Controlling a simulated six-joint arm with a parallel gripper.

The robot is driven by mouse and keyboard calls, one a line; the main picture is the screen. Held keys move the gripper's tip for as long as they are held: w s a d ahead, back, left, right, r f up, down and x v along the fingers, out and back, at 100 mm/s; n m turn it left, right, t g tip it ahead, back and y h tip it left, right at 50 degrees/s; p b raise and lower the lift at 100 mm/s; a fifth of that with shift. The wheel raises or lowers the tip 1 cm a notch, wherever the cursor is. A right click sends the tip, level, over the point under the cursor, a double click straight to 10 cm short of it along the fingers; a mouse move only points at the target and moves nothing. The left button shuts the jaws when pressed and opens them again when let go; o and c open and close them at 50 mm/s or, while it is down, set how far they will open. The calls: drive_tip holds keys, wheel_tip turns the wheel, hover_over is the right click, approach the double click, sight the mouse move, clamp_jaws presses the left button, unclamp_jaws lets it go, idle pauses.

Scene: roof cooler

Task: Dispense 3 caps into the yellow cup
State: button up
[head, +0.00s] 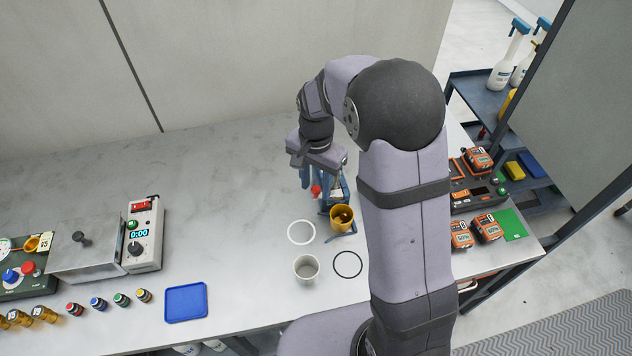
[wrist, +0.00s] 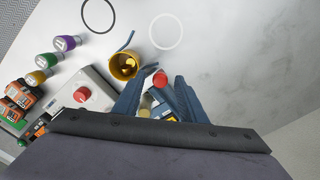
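The yellow cup (head: 342,226) stands at the chute side of a blue dispenser (head: 339,188), right of centre on the bench. It also shows in the wrist view (wrist: 113,67), with some small yellowish pieces inside; I cannot count them surely. The dispenser has a red knob (head: 316,190), which in the wrist view (wrist: 160,80) appears between my fingertips. My gripper (head: 306,178) is above the dispenser, pointing down, its fingers apart and empty. I cannot tell whether it touches the knob. In the wrist view the fingers partly hide the dispenser body (wrist: 165,113).
A pale grey cup (head: 306,268) stands in front, near a white ring (head: 290,237) and a black ring (head: 347,276). Orange batteries (head: 487,230) and a charger are at right. A timer box (head: 144,235), small bottles and a blue tray (head: 186,302) are at left. The back-left bench is clear.

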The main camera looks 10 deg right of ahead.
clamp_jaws()
drive_tip(key=s, duration=0.6)
drive_tip(key=shift+s, duration=0.15)
unclamp_jaws()
drive_tip(key=shift+s, duration=0.15)
wheel_tip(320, 180, up, 7)
drive_tip(key=b, duration=0.1)
drive_tip(key=shift+r+b, duration=0.2)
drive_tip(key=shift+b, duration=0.15)
